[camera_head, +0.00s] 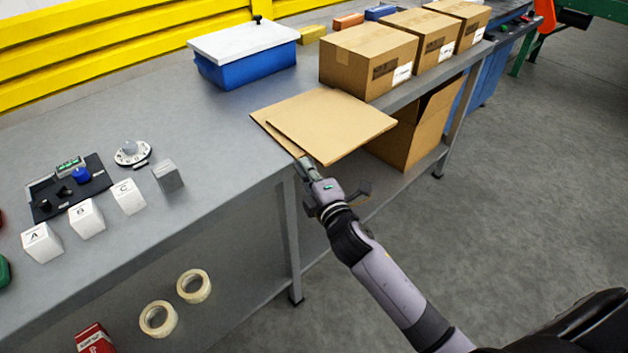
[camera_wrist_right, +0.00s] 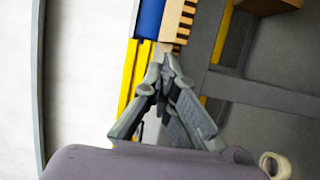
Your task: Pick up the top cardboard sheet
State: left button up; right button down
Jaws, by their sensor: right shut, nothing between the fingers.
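The top cardboard sheet (camera_head: 335,122) lies flat and brown on the grey table, its front right part sticking out past the table's edge. A lower sheet (camera_head: 262,118) shows beneath it at the left, slightly turned against it. My right gripper (camera_head: 302,163) is at the near edge of the sheets, by the table's front edge. In the right wrist view its fingers (camera_wrist_right: 168,62) meet at the tips with nothing between them. I cannot tell whether they touch a sheet. My left gripper is not in view.
A blue bin with a white lid (camera_head: 243,58) and a row of closed cardboard boxes (camera_head: 368,58) stand behind the sheets. White lettered blocks (camera_head: 86,218) and a control panel (camera_head: 68,190) are at the left. An open box (camera_head: 412,135) sits under the table.

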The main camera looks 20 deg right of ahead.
aim_at(326, 161)
jog(key=shift+w, duration=1)
jog(key=d, duration=0.1)
jog(key=s+d+p, duration=0.1)
jog(key=d, duration=0.3)
jog(key=shift+s+d, duration=0.1)
jog(key=shift+s, duration=0.3)
jog(key=shift+w, duration=0.1)
